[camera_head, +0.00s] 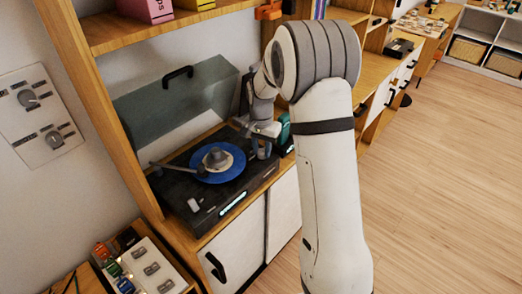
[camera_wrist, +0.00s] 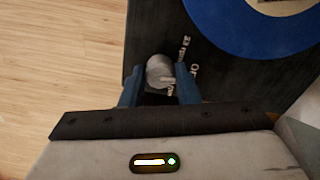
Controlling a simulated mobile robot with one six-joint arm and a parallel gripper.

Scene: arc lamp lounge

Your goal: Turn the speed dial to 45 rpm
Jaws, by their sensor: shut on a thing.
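The speed dial (camera_wrist: 159,70) is a small round grey knob on the black deck of the record player (camera_wrist: 146,30). In the wrist view, the two blue fingers of my gripper (camera_wrist: 159,84) are shut on the dial, one on each side. Small white lettering beside the dial is partly hidden by a finger. A pale mark shows at the dial's lower right, but I cannot tell which setting it points at. In the head view, my gripper (camera_head: 263,145) is at the back right of the record player (camera_head: 182,184); the dial is hidden there.
A blue record (camera_head: 236,160) with a grey centre piece lies on the platter, left of my gripper. The raised lid (camera_head: 170,100) stands behind. The player sits on a wooden cabinet (camera_head: 283,166) between shelf uprights. Open wooden floor (camera_head: 430,190) lies to the right.

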